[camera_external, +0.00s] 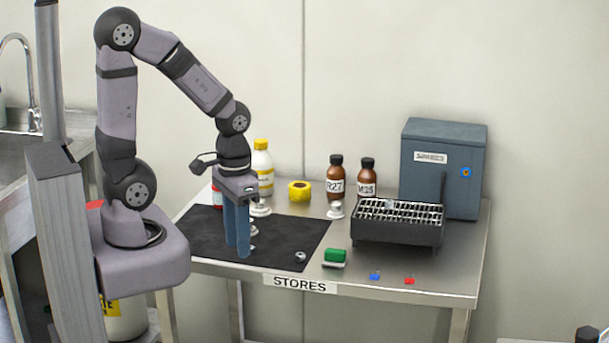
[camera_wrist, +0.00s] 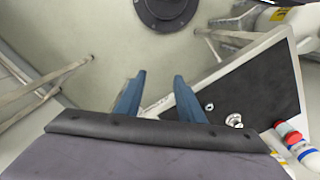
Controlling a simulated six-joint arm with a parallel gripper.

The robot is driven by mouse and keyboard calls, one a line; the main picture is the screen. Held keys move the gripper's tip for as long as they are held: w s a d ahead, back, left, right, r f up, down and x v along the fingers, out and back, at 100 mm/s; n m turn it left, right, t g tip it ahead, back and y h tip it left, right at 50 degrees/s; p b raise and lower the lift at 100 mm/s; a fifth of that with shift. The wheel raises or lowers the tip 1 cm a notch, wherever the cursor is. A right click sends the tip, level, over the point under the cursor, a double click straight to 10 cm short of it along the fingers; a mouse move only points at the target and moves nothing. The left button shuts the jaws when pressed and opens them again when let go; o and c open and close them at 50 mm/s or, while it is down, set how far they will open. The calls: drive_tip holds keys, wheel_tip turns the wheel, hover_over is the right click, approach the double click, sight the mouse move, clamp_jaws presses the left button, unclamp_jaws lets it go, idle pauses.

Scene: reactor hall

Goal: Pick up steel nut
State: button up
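A small steel nut (camera_external: 300,256) lies on the black mat (camera_external: 285,232), near its front right corner. My gripper (camera_external: 237,250) points down over the left part of the mat, left of the nut and apart from it. In the wrist view its two blue fingers (camera_wrist: 156,82) stand apart with nothing between them. Small metal pieces (camera_wrist: 210,107) show on the mat in the wrist view; I cannot tell whether one is the nut. My fingers partly hide another small pale piece (camera_external: 254,230) on the mat.
A pale metal piece (camera_external: 260,208) sits by the white bottle (camera_external: 262,167) at the back. Yellow tape (camera_external: 300,190), brown bottles (camera_external: 335,178), a wire-topped tray (camera_external: 397,226) and a grey cabinet (camera_external: 441,168) stand behind and right.

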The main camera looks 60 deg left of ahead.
drive_tip(key=shift+o, duration=0.5)
drive_tip(key=w+a+f+n, duration=0.1)
drive_tip(key=a, duration=0.3)
drive_tip(key=w+a+f+n+g+p, duration=0.1)
drive_tip(key=a, duration=0.3)
drive_tip(key=w+a+f+n+p, duration=0.1)
drive_tip(key=a+f, duration=0.1)
drive_tip(key=a, duration=0.2)
drive_tip(key=shift+w+a+n+g+h, duration=0.1)
drive_tip(key=shift+a+n+g+h, duration=0.1)
drive_tip(key=shift+n+g+h, duration=0.15)
drive_tip(key=w+a+m, duration=0.1)
drive_tip(key=w, duration=0.1)
drive_tip(key=w+a+r+m+t, duration=0.1)
drive_tip(key=w+m, duration=0.1)
drive_tip(key=w+a+m, duration=0.1)
drive_tip(key=w+m, duration=0.1)
drive_tip(key=shift+w+r+m+t, duration=0.25)
drive_tip(key=shift+r, duration=0.1)
drive_tip(key=m, duration=0.3)
drive_tip(key=shift+w+m, duration=0.1)
drive_tip(key=shift+m, duration=0.3)
